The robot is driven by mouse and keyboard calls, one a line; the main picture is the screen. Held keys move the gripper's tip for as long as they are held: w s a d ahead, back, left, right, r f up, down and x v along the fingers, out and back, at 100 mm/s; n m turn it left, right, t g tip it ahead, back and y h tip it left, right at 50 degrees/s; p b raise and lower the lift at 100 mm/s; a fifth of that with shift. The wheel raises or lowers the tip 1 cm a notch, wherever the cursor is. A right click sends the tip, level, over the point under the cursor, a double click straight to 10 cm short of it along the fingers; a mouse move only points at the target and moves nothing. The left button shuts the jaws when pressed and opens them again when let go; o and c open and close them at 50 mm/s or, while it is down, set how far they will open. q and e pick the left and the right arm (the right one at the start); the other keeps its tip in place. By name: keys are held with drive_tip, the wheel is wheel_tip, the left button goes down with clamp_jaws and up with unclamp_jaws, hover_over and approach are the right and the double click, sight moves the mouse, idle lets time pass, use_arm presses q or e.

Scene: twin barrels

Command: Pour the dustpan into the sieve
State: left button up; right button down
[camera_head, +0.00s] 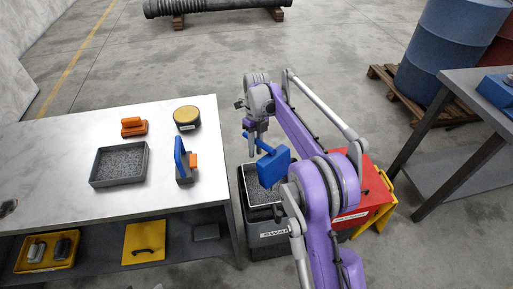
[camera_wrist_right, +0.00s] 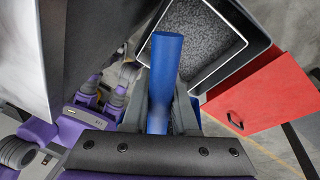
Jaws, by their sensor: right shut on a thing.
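My right gripper (camera_head: 256,143) is shut on the handle of the blue dustpan (camera_head: 274,168). In the right wrist view the blue handle (camera_wrist_right: 167,60) stands between the fingers (camera_wrist_right: 160,112); the pan is mostly hidden there. The dustpan hangs in the air above a dark bin (camera_head: 247,218) of grey granules, right of the table. Whether the pan holds anything cannot be told. A round dark-rimmed thing with a tan top (camera_head: 187,113), possibly the sieve, stands on the table. My left gripper does not show.
The pale table (camera_head: 60,150) bears a dark tray of grey granules (camera_head: 96,179), an orange block (camera_head: 133,127) and a blue-and-orange tool (camera_head: 181,160). A red box (camera_head: 350,218) stands beside the bin. A blue barrel (camera_head: 447,55) stands on a pallet behind.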

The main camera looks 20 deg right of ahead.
sight(258, 140)
drive_tip(key=shift+w+a+f+g+h, duration=0.15)
drive_tip(key=shift+w+f+g+h, duration=0.15)
drive_tip(key=shift+w+f+g, duration=0.3)
drive_tip(key=shift+s, duration=0.1)
idle(1.1)
wheel_tip(258, 140, up, 3)
drive_tip(key=t+y, duration=0.1)
drive_tip(key=t, duration=0.2)
drive_tip(key=t+y, duration=0.1)
drive_tip(key=t, duration=0.3)
drive_tip(key=shift+f+n, duration=0.2)
drive_tip(key=shift+n, duration=0.2)
drive_tip(key=t, duration=0.2)
drive_tip(key=r+t+y+b, duration=0.1)
drive_tip(key=shift+s+t+y, duration=0.1)
drive_tip(key=shift+t+y, duration=0.2)
drive_tip(key=shift+t, duration=0.1)
drive_tip(key=t, duration=0.1)
drive_tip(key=t+y+b, duration=0.1)
drive_tip(key=t, duration=0.1)
drive_tip(key=shift+r+n, duration=0.3)
drive_tip(key=shift+r, duration=0.1)
drive_tip(key=shift+r+t+b, duration=0.3)
drive_tip(key=shift+t, duration=0.2)
